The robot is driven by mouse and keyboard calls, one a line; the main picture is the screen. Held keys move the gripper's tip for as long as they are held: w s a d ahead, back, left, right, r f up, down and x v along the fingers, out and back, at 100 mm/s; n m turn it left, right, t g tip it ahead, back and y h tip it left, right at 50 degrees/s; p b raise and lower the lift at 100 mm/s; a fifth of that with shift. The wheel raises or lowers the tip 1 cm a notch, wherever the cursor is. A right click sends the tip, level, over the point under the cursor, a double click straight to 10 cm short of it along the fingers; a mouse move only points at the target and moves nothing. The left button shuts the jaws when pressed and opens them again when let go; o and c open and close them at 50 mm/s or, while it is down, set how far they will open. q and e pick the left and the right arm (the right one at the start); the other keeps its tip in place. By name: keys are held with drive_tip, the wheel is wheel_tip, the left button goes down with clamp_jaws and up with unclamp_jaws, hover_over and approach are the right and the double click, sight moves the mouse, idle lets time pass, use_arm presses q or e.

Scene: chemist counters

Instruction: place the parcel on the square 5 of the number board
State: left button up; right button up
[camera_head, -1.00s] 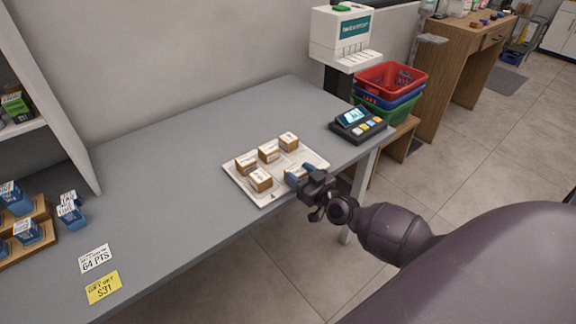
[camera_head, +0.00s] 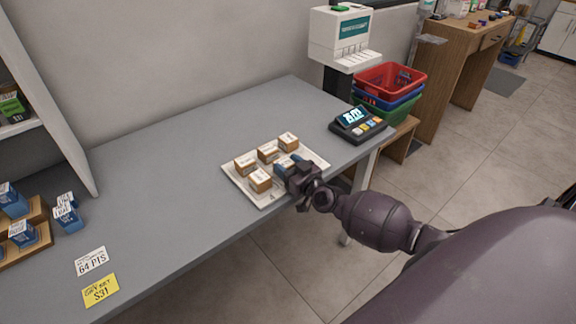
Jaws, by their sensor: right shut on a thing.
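The number board (camera_head: 318,162) is a pale flat board near the right front edge of the grey counter. Several small brown parcels with white labels stand on it: one at the back right (camera_head: 288,142), one in the back middle (camera_head: 268,153), one at the left (camera_head: 245,166) and one at the front left (camera_head: 260,180). The square numbers cannot be read. My left gripper is not in view.
A card terminal (camera_head: 358,124) stands right of the board. Stacked baskets (camera_head: 390,80) are beyond the counter's right end. The counter's middle (camera_head: 170,160) is clear.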

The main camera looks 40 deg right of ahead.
drive_tip(key=o, duration=0.9)
drive_tip(key=shift+f, duration=0.15)
drive_tip(key=shift+o, duration=0.2)
drive_tip(key=shift+r, duration=0.25)
drive_tip(key=s+p, duration=0.2)
drive_tip(key=s, duration=1)
drive_tip(key=s+a+f+g+h, duration=0.1)
drive_tip(key=s+a+f+g, duration=0.2)
drive_tip(key=s, duration=0.6)
drive_tip(key=s+a+f+g, duration=0.3)
drive_tip(key=s+a+f, duration=0.4)
drive_tip(key=s, duration=0.2)
drive_tip(key=shift+s+g+h, duration=0.25)
drive_tip(key=shift+g+h, duration=0.15)
